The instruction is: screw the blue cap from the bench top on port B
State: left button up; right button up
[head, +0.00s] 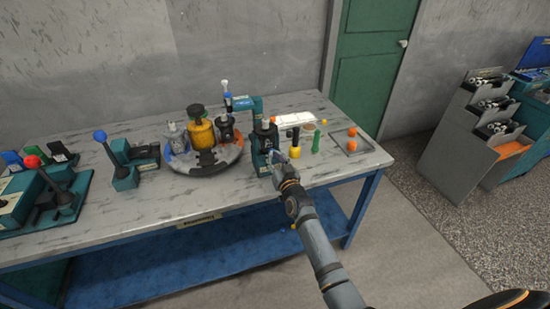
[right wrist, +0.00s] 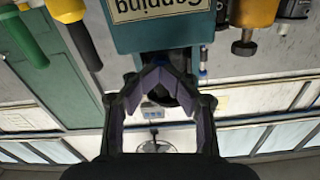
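In that view the fingers (right wrist: 162,82) bend inward around or in front of a dark round part below the label. I cannot tell whether they touch it. A small blue piece (head: 228,97) shows behind the round tray; I cannot tell whether it is the blue cap. I cannot make out port B. My left gripper is out of view.
A round tray (head: 222,163) holds a yellow canister (head: 201,130) and jars. A yellow-black bottle (head: 295,146), a green bottle (head: 316,141) and a tray with orange balls (head: 364,146) stand right of the block. Lever units (head: 124,178) are left. The front-middle bench is clear.

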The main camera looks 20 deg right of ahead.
jog(key=shift+s, duration=0.1)
jog(key=shift+s+f, duration=0.1)
jog(key=shift+f, duration=0.2)
jog(key=n+b, duration=0.3)
jog(key=n, duration=0.1)
jog(key=n+b, duration=0.2)
jog(key=n, duration=0.1)
jog(key=shift+f+b, duration=0.35)
jog(key=shift+f, duration=0.05)
jog(key=n, duration=0.1)
jog(key=r+n, duration=0.1)
jog(key=n, duration=0.1)
jog(key=shift+r, duration=0.15)
